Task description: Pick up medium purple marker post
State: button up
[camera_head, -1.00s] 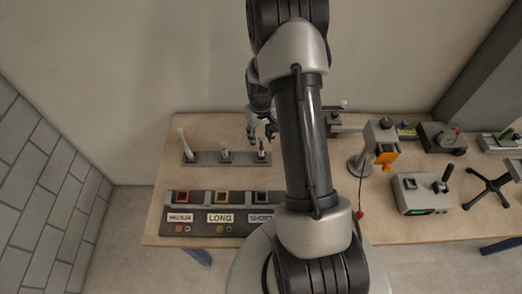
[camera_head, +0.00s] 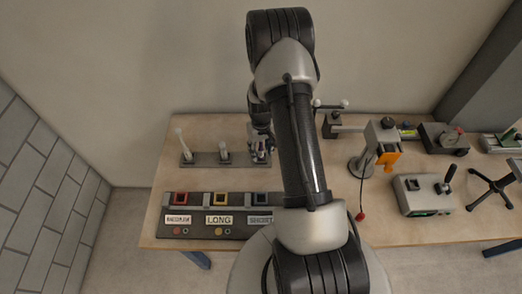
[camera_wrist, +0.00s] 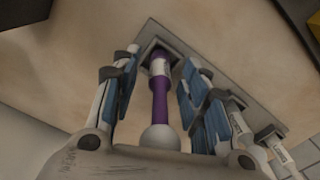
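The purple marker post (camera_wrist: 160,97) stands in the end socket of a grey rack (camera_wrist: 178,40) in the wrist view. It has a purple shaft, a pale labelled band and a white ball end near my palm. My gripper (camera_wrist: 163,65) is open around it, with one blue-padded finger on each side and gaps showing between pads and shaft. In the head view my gripper (camera_head: 260,146) is at the right end of the rack (camera_head: 205,159) and mostly hides the post.
Two other posts stand in the rack to the left, one at the far end (camera_head: 183,143) and one in the middle (camera_head: 223,150). In front is a dark panel (camera_head: 195,231) with coloured square sockets and labels, LONG being readable. A lamp-like stand and several devices occupy the table's right.

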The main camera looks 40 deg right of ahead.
grip_shut()
dwell(0.3)
jog(key=shift+r, duration=0.1)
